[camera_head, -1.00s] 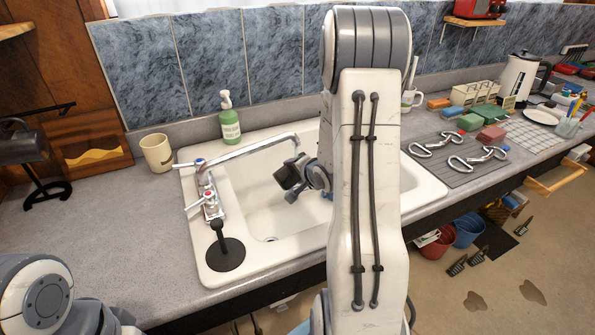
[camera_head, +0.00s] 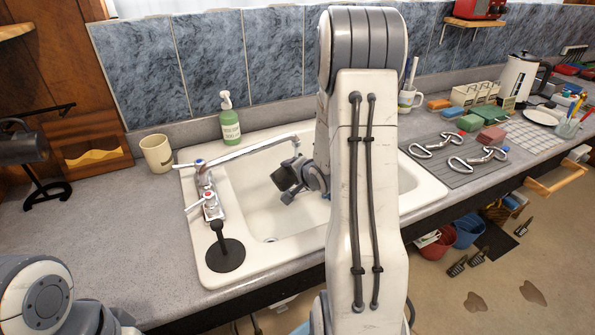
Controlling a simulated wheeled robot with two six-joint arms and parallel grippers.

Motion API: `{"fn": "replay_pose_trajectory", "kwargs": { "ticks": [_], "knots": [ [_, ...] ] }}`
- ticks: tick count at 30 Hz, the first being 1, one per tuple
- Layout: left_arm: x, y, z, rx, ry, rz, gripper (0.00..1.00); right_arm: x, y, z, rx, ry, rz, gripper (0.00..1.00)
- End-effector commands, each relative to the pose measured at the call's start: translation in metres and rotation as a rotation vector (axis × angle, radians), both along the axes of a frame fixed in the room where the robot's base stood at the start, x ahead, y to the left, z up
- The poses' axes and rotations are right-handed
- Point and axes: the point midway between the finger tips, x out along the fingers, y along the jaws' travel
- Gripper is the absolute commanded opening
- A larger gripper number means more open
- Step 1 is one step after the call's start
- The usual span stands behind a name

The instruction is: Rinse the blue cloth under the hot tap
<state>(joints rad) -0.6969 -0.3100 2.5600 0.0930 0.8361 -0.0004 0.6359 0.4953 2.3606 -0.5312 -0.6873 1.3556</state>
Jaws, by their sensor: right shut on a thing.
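My right gripper (camera_head: 287,181) is inside the white sink (camera_head: 250,221), above the basin floor and a little below and left of the spout's end. It is shut on a small dark grey thing; I cannot tell whether this is the blue cloth, and no blue cloth shows clearly elsewhere. The tap (camera_head: 250,147) has its long chrome spout reaching over the basin. Its red-marked handle (camera_head: 209,197) is the nearer one; the blue-marked handle (camera_head: 199,163) is farther back. No water shows at the spout. My left gripper is out of view.
A black disc with an upright knob (camera_head: 225,254) sits on the sink's front left corner. A green soap bottle (camera_head: 230,122) and a cream mug (camera_head: 156,153) stand behind. My right arm hides the sink's middle right. The left counter is mostly clear.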

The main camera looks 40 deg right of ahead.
Motion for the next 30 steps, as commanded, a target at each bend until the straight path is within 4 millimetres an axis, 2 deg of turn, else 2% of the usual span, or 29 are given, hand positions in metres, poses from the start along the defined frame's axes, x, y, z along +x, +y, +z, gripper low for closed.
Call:
{"fn": "replay_pose_trajectory", "kwargs": {
  "ticks": [21,30],
  "knots": [
    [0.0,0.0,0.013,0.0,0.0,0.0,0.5,0.011,-0.019,0.001,0.0,0.001,0.0,0.04],
    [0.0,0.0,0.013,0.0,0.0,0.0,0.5,0.012,-0.02,0.0,0.0,0.0,0.0,0.04]
  ]
}}
